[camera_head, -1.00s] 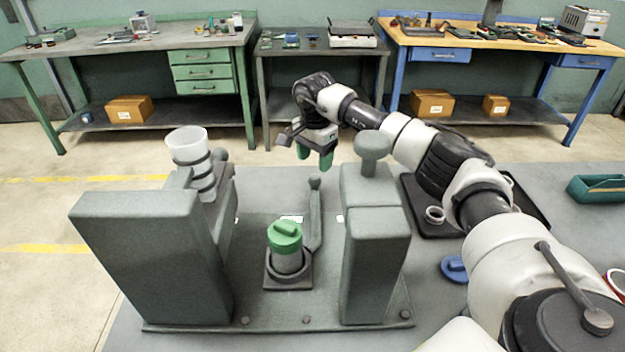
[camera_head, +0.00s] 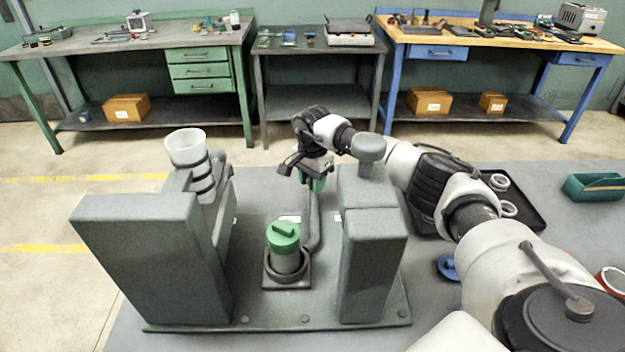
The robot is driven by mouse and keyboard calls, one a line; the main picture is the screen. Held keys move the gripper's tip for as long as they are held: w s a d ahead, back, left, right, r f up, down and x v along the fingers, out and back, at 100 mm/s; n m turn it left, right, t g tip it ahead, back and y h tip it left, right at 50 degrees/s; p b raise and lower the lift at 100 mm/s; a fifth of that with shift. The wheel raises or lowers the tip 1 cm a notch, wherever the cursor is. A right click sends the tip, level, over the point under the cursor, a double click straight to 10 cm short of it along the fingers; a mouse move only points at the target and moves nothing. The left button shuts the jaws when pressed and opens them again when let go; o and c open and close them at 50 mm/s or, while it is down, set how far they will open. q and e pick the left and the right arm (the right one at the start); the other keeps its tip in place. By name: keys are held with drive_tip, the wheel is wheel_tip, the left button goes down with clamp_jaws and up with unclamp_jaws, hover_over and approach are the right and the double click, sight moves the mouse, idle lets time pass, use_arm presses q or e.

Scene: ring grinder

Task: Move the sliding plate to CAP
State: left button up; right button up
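The sliding plate (camera_head: 271,284) is a small dark square on the grey machine base, between the two housings. It carries a grey cylinder (camera_head: 286,261) with a green cap (camera_head: 284,236). A grey bent handle rod (camera_head: 314,232) rises at the plate's right side. My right gripper (camera_head: 317,184) is down at the top of this rod, with green fingertips partly showing. The rod's knob is hidden there, and I cannot tell whether the fingers touch it. My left gripper is not in view.
The large left housing (camera_head: 140,255) bears a clear cup (camera_head: 186,146) in a ringed holder. The right housing (camera_head: 372,260) has a round knob (camera_head: 368,148) on top, close to my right arm. A black tray (camera_head: 524,204) with rings and a blue part (camera_head: 446,267) lie to the right.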

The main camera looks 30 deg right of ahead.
clamp_jaws()
drive_tip(key=s+d, duration=0.2)
drive_tip(key=d, duration=0.2)
drive_tip(key=s+d, duration=0.2)
drive_tip(key=d, duration=0.2)
drive_tip(key=s+d, duration=0.3)
drive_tip(key=d, duration=0.1)
drive_tip(key=shift+s, duration=0.1)
drive_tip(key=shift+a, duration=0.1)
drive_tip(key=shift+o, duration=1.4)
unclamp_jaws()
drive_tip(key=o, duration=0.4)
drive_tip(key=shift+s, duration=0.1)
drive_tip(key=shift+c, duration=0.2)
drive_tip(key=shift+r, duration=0.1)
